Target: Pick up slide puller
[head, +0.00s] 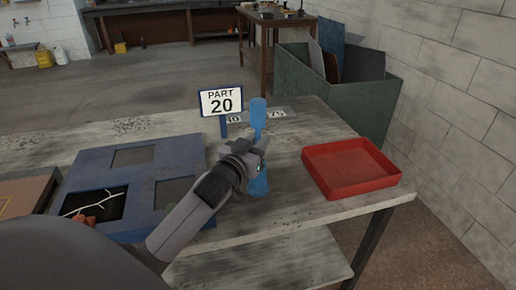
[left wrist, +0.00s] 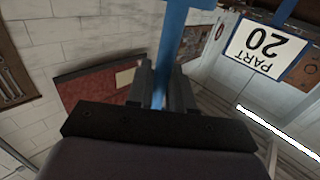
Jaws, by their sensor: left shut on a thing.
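The slide puller, seemingly the upright blue piece (head: 259,118), stands out above and below my left gripper (head: 256,152) in the head view. The left gripper is shut on its middle part. In the left wrist view, the blue piece (left wrist: 172,45) runs up from between the fingers (left wrist: 160,90) and widens at the top edge. I cannot tell whether its lower end touches the bench. The fingers and wrist hide part of it. My right gripper is in neither view.
A red tray (head: 352,187) lies empty right of the gripper. A blue frame (head: 84,171) with square openings lies left. A "PART 20" sign (head: 221,102) stands just behind; it also shows in the wrist view (left wrist: 265,48). A green bin (head: 350,105) stands beyond the bench.

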